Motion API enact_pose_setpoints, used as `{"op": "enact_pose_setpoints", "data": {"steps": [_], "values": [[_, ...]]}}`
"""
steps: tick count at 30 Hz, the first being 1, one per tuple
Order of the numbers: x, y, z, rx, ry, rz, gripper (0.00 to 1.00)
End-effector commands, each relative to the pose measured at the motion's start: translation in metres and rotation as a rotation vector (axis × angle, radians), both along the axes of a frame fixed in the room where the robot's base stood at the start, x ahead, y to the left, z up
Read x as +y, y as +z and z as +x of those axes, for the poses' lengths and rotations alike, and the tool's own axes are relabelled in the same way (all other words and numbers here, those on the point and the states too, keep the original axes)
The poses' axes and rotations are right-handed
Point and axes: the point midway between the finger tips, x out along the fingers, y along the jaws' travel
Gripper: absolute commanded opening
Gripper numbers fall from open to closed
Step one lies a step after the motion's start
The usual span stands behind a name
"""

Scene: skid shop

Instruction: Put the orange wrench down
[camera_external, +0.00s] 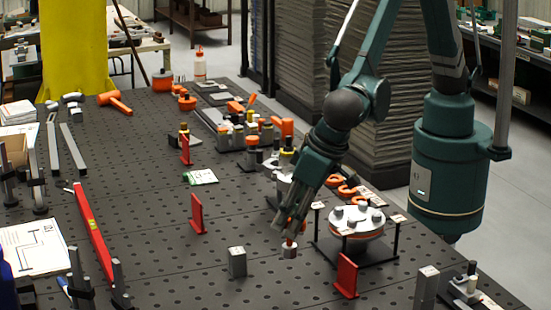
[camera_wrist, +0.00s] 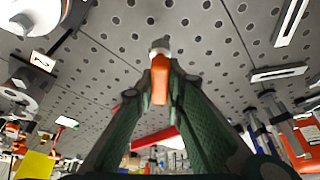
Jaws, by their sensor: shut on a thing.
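My gripper (camera_wrist: 160,75) points down over the perforated black table, its green fingers shut on the orange wrench (camera_wrist: 159,88). In the wrist view the wrench shows end-on as an orange body between the fingertips, with a grey metal tip (camera_wrist: 160,46) beyond them. In the external view my gripper (camera_external: 288,228) is low over the right part of the table, left of the round stand. A small silver cylindrical piece (camera_external: 289,252) shows just below the fingers. I cannot tell whether the wrench touches the table.
A round white part on a black stand (camera_external: 357,222) is close on the right. A grey block (camera_external: 237,262) and red upright brackets (camera_external: 197,214) (camera_external: 346,276) stand nearby. A red level (camera_external: 93,232) lies at left. The table's middle has clear room.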

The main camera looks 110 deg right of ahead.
Motion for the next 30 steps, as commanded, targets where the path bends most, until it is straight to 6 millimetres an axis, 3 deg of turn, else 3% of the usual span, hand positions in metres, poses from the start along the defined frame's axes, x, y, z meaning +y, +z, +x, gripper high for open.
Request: {"op": "enact_pose_setpoints", "data": {"steps": [6, 20, 30], "values": [[0.0, -0.025, 0.0, 0.0, 0.0, 0.0, 0.0], [0.0, -0.032, 0.0, 0.0, 0.0, 0.0, 0.0], [0.0, -0.061, 0.0, 0.0, 0.0, 0.0, 0.0]]}}
